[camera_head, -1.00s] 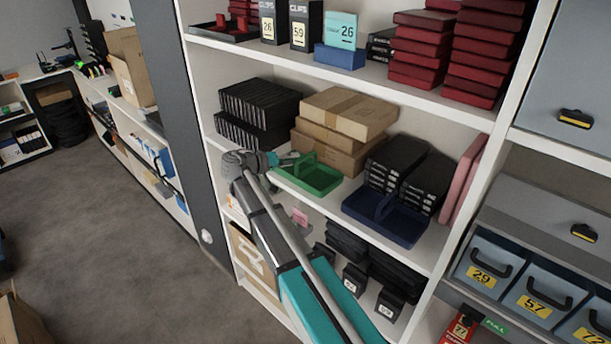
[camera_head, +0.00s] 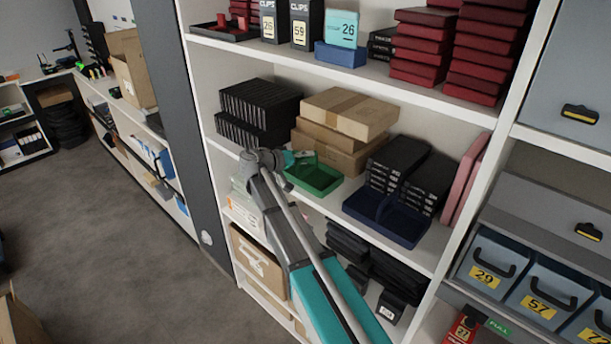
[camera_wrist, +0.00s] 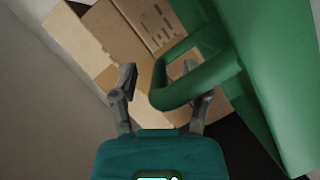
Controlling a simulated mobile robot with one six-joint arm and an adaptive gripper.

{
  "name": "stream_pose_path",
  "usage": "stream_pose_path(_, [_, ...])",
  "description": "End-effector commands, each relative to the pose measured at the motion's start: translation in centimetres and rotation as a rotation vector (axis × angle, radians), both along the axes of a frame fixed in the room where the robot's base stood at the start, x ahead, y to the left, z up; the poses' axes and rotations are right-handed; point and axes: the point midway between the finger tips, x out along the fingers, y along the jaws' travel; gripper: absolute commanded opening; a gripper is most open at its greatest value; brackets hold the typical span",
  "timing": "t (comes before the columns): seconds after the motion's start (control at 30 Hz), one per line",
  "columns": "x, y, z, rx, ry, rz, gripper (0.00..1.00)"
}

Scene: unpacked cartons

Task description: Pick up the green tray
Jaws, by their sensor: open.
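The green tray (camera_head: 318,180) sits on the middle shelf, at its front edge, in front of the cardboard boxes. In the wrist view the tray (camera_wrist: 270,60) fills the right side, and its looped handle (camera_wrist: 185,88) stands out towards my gripper (camera_wrist: 160,85). My gripper is open, with one finger left of the handle and the other partly behind it on the right. The handle's end appears between the fingers; I cannot tell whether they touch. In the head view my arm's wrist hides the tray's left part and most of my gripper.
Cardboard boxes (camera_head: 345,113) are stacked behind the tray, with black cases (camera_head: 258,112) to the left. A blue tray (camera_head: 388,218) stands close on the right. The upper shelf (camera_head: 400,88) overhangs this space, and black boxes (camera_head: 350,243) fill part of the shelf below.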

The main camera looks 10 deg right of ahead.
Motion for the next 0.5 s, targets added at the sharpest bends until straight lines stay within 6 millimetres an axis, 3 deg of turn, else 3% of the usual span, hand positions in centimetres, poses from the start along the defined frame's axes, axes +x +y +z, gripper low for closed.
stream_pose_path(0.5, [0.24, -0.80, -0.14, 0.000, 0.000, 0.000, 0.60])
